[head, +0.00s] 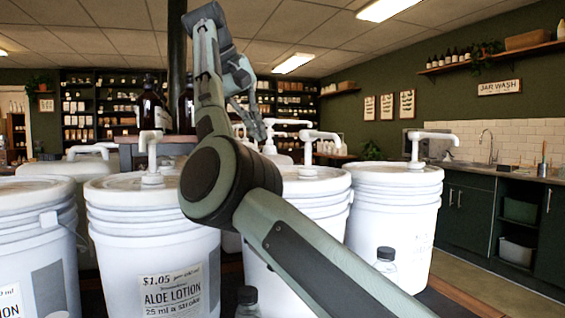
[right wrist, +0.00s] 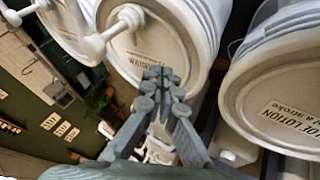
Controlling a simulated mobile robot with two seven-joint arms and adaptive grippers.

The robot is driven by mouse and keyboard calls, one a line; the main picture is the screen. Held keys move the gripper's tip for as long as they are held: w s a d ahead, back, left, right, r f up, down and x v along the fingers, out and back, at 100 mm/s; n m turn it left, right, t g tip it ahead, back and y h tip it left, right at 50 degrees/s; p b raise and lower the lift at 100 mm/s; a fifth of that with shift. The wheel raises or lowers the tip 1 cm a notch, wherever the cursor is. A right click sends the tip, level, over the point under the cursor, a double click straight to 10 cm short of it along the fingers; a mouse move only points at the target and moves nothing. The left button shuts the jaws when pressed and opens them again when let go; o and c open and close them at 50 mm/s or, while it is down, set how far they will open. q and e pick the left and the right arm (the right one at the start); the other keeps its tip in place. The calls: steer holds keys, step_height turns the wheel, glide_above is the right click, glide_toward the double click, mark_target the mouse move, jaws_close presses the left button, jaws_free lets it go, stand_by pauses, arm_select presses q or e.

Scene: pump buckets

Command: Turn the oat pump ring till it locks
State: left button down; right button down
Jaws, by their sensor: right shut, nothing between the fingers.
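My right gripper (head: 262,128) is shut and empty, raised above the buckets with its fingers pointing down. Behind my arm stands a white bucket (head: 335,213) with a white pump (head: 307,145) and a collar ring (head: 307,172) at its lid. My arm covers its front label, so I cannot confirm it is the oat one. In the right wrist view the shut fingertips (right wrist: 162,78) overlap a bucket lid (right wrist: 178,38). A white pump head (right wrist: 128,16) stands apart from them, up and left. Whether any ring is locked cannot be told. My left gripper is out of view.
The aloe lotion bucket (head: 110,245) with its own pump (head: 151,150) stands to the left. Another pump bucket (head: 392,215) stands to the right. Small clear bottles (head: 386,256) stand in front. Brown bottles (head: 152,108) are behind. The floor at right is clear.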

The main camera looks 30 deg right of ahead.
mark_target(303, 169)
steer(key=x, duration=0.9)
steer(key=shift+d+f, duration=0.1)
steer(key=shift+f, duration=0.1)
steer(key=d, duration=0.3)
steer(key=shift+s+d+f, duration=0.15)
steer(key=shift+s, duration=0.25)
steer(key=shift+s+d, duration=0.1)
steer(key=shift+d, duration=0.3)
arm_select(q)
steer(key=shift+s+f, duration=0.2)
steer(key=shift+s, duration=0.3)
arm_select(e)
steer(key=shift+d, duration=0.1)
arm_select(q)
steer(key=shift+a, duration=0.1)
